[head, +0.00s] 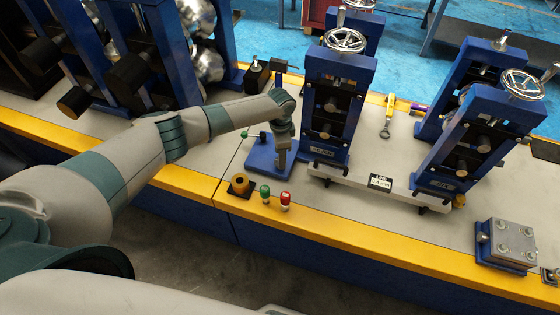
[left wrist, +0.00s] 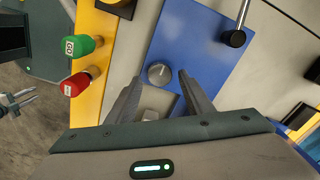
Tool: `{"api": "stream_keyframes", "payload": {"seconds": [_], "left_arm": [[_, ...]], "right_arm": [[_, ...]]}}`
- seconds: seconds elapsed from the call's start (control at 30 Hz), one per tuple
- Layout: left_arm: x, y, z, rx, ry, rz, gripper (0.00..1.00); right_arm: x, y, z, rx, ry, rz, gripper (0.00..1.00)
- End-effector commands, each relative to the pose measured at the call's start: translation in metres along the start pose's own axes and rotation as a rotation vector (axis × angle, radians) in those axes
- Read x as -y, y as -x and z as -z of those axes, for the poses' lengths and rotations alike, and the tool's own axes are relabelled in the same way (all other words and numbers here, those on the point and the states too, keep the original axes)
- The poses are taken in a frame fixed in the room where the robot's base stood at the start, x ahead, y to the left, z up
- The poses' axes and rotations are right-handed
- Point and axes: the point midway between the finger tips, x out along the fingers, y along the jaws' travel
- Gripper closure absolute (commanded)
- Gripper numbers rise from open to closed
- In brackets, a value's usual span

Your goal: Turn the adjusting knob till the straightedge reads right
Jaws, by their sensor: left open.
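The adjusting knob (left wrist: 158,74) is a round grey knob on a blue plate (left wrist: 197,48). My left gripper (left wrist: 157,78) is open, with one finger on each side of the knob and a visible gap to each. In the head view my left gripper (head: 281,168) points down over the blue plate and hides the knob. The straightedge (head: 345,175) is a pale bar across the feet of two blue roll stands, with a small readout (head: 380,182) on it. Its text is too small to read surely. What seems my right gripper (left wrist: 22,99) shows small over the floor.
Green (head: 265,191) and red (head: 285,199) push-buttons and a yellow ring (head: 240,184) stand near the bench's front edge. A blue roll stand (head: 339,105) rises just right of my gripper. A rod with a black ball (left wrist: 234,38) is close by. A wrench (head: 387,120) lies behind.

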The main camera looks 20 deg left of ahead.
Motion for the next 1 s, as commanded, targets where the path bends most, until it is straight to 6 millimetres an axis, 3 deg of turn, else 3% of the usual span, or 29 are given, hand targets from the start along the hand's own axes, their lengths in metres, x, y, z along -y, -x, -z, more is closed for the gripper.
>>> {"api": "stream_keyframes", "payload": {"seconds": [0.17, 0.2, 0.67, 0.8, 1.0], "left_arm": [[0.001, -0.023, -0.001, 0.002, 0.0, 0.001, 0.53], [0.001, -0.016, -0.001, 0.001, 0.0, 0.001, 0.53], [0.0, -0.018, -0.001, 0.001, 0.0, 0.0, 0.53], [0.0, -0.018, -0.001, 0.001, 0.0, 0.0, 0.85], [0.0, -0.018, -0.001, 0.001, 0.0, 0.0, 0.85]], "right_arm": [[0.002, -0.022, -0.002, 0.0, -0.001, 0.002, 0.69], [0.003, -0.015, -0.001, 0.0, -0.001, 0.002, 0.69], [0.004, -0.015, 0.0, -0.001, -0.002, 0.003, 0.69], [0.004, -0.015, 0.0, -0.001, -0.002, 0.003, 0.69], [0.002, -0.015, -0.001, -0.001, -0.001, 0.002, 0.69]]}}
